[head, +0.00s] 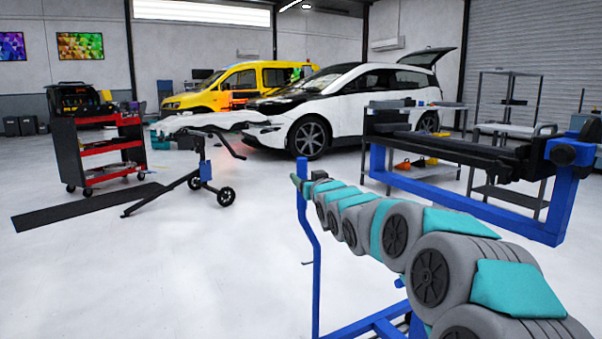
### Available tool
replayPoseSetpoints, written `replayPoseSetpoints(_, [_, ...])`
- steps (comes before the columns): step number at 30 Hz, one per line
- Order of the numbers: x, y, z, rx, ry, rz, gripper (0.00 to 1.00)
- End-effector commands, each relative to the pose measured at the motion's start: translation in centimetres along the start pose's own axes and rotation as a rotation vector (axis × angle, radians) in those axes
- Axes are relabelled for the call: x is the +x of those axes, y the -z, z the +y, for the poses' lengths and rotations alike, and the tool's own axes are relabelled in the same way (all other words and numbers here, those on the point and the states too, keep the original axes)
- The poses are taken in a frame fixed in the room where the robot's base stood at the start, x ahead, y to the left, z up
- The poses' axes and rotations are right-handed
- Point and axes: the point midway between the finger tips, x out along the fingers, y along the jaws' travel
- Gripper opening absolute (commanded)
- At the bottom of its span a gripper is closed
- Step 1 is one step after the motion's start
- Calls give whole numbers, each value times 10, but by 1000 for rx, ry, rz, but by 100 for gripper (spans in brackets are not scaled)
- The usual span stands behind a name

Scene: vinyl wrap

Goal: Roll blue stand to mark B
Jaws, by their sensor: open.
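A blue stand (316,262) is close in front of me. Its thin left post rises from a blue base with cross members. A thicker blue frame and black horizontal bars (460,155), which seem part of the same stand, extend to the right. My arm reaches from the lower right across the stand and hides much of it. The arm's far end is near the top of the left post. I cannot make out my gripper's fingers there or whether they touch the stand. No mark with a letter B is readable in this view.
A black folding stand with wheels (206,183) stands at middle left, beside a dark floor strip (85,206). A red tool cart (100,152) is behind it. A white car (345,105) and yellow van (235,87) are at the back. White floor is clear at lower left.

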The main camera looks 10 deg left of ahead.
Motion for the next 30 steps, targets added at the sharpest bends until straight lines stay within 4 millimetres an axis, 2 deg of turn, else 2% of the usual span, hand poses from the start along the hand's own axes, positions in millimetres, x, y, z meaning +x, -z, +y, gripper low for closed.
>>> replayPoseSetpoints(5, [11, 3, -1, 2, 2, 8, 69])
replayPoseSetpoints(9, [27, -1, -1, 2, 1, 0, 69])
replayPoseSetpoints(18, [61, 3, 0, 0, 0, 2, 69])
replayPoseSetpoints(24, [74, 3, 0, 0, 0, 2, 69])
replayPoseSetpoints(30, [78, 0, 0, 1, 0, 1, 69])
